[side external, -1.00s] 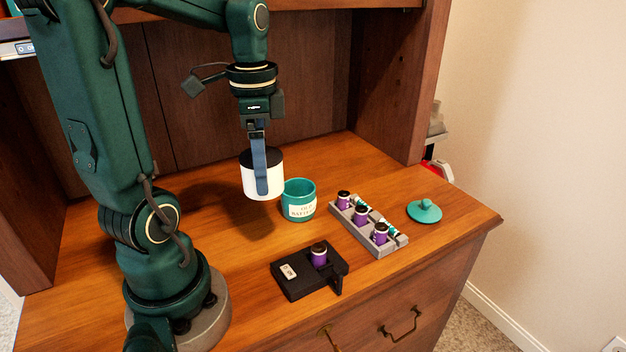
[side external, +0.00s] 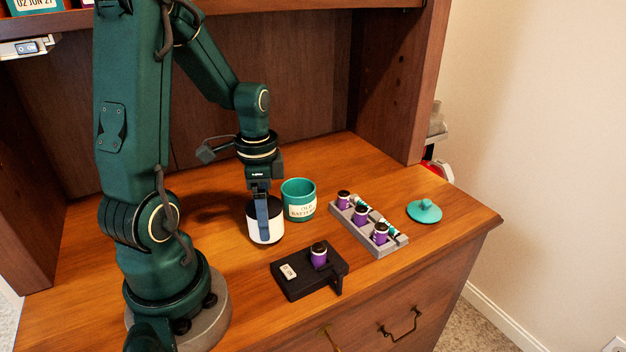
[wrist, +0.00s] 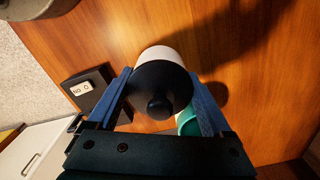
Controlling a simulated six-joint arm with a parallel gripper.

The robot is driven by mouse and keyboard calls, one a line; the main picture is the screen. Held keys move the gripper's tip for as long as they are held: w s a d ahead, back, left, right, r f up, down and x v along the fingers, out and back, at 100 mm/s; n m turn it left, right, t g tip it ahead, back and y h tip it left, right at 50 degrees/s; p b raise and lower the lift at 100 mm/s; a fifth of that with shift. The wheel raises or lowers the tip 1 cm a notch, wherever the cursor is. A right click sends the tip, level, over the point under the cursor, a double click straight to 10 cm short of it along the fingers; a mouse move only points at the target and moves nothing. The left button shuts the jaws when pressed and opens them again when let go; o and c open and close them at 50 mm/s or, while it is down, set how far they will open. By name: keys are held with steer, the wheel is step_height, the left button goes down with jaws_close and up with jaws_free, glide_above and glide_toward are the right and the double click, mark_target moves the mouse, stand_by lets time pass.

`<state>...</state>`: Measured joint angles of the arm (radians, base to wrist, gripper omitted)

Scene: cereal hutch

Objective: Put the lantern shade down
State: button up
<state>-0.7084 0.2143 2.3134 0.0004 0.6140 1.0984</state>
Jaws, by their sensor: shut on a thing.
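The lantern shade (side external: 267,232) is a white cylinder with a black top. It is upright at the wooden desktop, left of the teal canister; I cannot tell whether its base touches the wood. My gripper (side external: 263,222) points down from above and is shut on the shade, one blue finger showing along its near side. In the wrist view, the shade (wrist: 162,68) shows its black top with a knob, between the two blue fingers of my gripper (wrist: 160,95).
The teal canister (side external: 299,204) stands close right of the shade. A black tester block (side external: 296,284) holding a purple battery lies in front. A grey rack (side external: 383,250) with several purple cells and a teal lid (side external: 424,211) are further right. Desktop left of the shade is clear.

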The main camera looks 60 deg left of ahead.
steer(key=shift+f, duration=0.7)
steer(key=shift+f, duration=0.1)
steer(key=o, duration=1.2)
steer(key=shift+c, duration=0.2)
